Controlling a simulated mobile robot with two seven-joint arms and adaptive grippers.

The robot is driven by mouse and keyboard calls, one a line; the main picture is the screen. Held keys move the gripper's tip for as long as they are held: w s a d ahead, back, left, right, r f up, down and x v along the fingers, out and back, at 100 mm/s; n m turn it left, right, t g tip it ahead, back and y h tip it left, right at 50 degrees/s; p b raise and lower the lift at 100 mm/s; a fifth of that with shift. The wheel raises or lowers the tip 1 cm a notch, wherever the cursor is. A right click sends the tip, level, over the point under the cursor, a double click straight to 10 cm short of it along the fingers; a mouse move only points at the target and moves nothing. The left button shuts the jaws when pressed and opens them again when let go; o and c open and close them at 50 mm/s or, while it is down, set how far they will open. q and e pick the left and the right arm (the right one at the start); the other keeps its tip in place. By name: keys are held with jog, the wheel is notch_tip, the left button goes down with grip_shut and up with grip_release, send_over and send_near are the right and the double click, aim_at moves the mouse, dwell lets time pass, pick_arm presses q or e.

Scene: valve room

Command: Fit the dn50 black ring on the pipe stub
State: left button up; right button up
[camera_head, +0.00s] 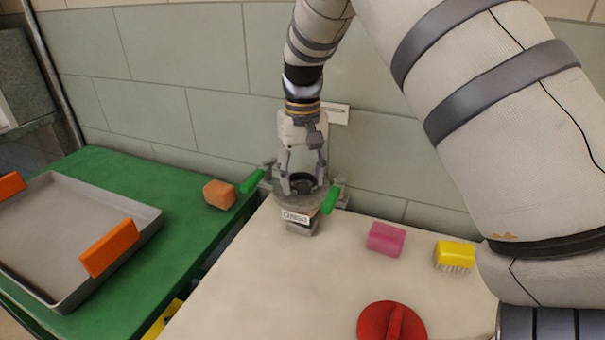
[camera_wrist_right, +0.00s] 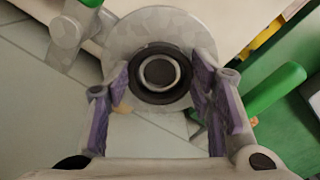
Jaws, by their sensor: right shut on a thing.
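The pipe stub stands on a grey flanged fitting (camera_head: 301,214) with a white label, at the back of the pale table. In the right wrist view, the stub's round grey rim (camera_wrist_right: 143,72) shows inside the dn50 black ring (camera_wrist_right: 160,99), over the round flange (camera_wrist_right: 153,22). The ring (camera_head: 301,184) looks dark between the fingers in the head view. My right gripper (camera_head: 302,181) points down over the fitting, its two fingers shut on opposite sides of the ring. Whether the ring is fully down on the stub cannot be told. My left gripper is not in view.
Green handles (camera_head: 252,181) (camera_head: 330,200) flank the fitting. A pink block (camera_head: 387,239), yellow brush (camera_head: 454,254) and red round knob (camera_head: 391,323) lie on the pale table. A grey tray (camera_head: 60,232) and orange block (camera_head: 219,194) are on the green table. The tiled wall is close behind.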

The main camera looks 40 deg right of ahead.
jog(key=o, duration=1.4)
jog(key=shift+r+p, duration=0.3)
jog(key=shift+r, duration=3.2)
jog(key=shift+r, duration=0.1)
notch_tip(320, 180, up, 12)
jog(key=shift+f, duration=0.1)
